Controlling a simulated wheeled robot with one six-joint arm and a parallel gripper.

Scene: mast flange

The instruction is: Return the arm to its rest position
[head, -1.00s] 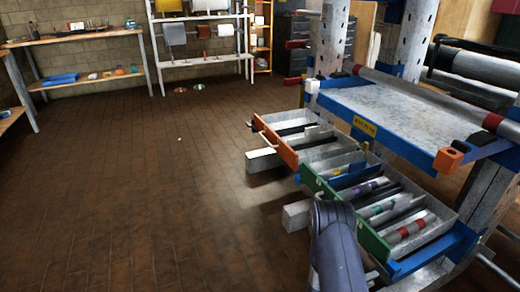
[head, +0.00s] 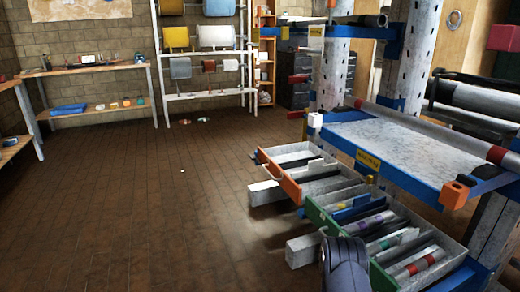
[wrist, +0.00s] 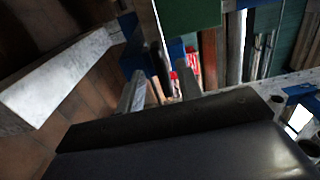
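In the wrist view my gripper (wrist: 160,84) shows as two pale grey fingers standing apart beyond a dark bar. I see nothing held between them. Behind them are a red item, blue parts and the drawer contents. In the head view a dark grey rounded link of my arm (head: 345,264) shows at the bottom, in front of the green-fronted drawer (head: 335,231). My gripper is hidden in that view.
The blue-edged bench with a grey top (head: 395,145) stands at right, above open drawers, one orange-fronted (head: 277,176). A grey beam end (head: 303,250) juts left near my arm. The brown tiled floor (head: 150,210) at left is mostly clear.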

